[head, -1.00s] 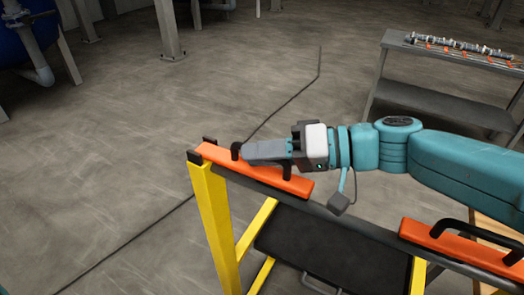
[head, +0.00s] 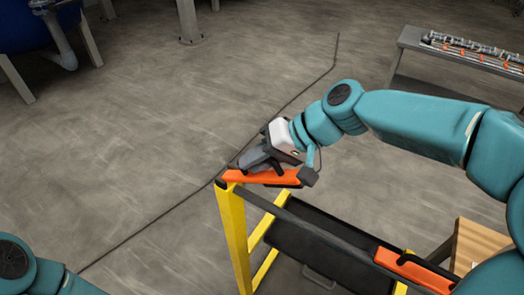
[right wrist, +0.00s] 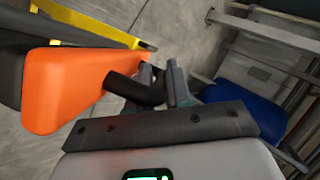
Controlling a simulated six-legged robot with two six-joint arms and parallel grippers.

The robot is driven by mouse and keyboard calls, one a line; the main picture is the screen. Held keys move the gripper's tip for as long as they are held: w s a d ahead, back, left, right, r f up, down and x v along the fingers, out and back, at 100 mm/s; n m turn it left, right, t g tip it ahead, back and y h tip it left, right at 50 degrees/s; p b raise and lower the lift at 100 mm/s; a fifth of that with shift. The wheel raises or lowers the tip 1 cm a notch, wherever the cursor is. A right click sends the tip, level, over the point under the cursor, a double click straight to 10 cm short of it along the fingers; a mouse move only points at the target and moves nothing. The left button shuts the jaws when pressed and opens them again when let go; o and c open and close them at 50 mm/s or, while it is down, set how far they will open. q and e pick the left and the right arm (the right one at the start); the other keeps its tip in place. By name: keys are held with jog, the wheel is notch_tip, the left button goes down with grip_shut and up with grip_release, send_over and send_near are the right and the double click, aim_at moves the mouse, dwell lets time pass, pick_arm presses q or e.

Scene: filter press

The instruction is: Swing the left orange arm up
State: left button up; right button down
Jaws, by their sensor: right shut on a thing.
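The left orange arm (head: 270,178) is a flat bar at the left end of the yellow frame (head: 237,240). Its right end stands raised off the dark rail (head: 325,230), so bar and rail diverge. My right gripper (head: 247,162) is at this bar, its fingers partly hidden from the head. In the right wrist view, the fingers (right wrist: 160,80) are closed about the bar's black handle (right wrist: 133,90), with the orange bar (right wrist: 70,85) to the left. My left gripper is out of view; only part of my left arm shows at bottom left.
A second orange arm (head: 412,268) with a black handle lies along the rail at right. A dark tray (head: 300,240) hangs below the rail. A grey bench (head: 405,60) stands back right, a wooden surface (head: 478,245) lower right.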

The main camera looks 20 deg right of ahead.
jog(key=shift+w+a+r+p, duration=0.1)
jog(key=shift+w+r+p, duration=0.1)
jog(key=shift+p, duration=0.1)
jog(key=c, duration=1.4)
grip_release()
jog(key=b+v, duration=0.2)
jog(key=v, duration=1.4)
jog(key=shift+r, duration=0.3)
jog(key=shift+w, duration=0.25)
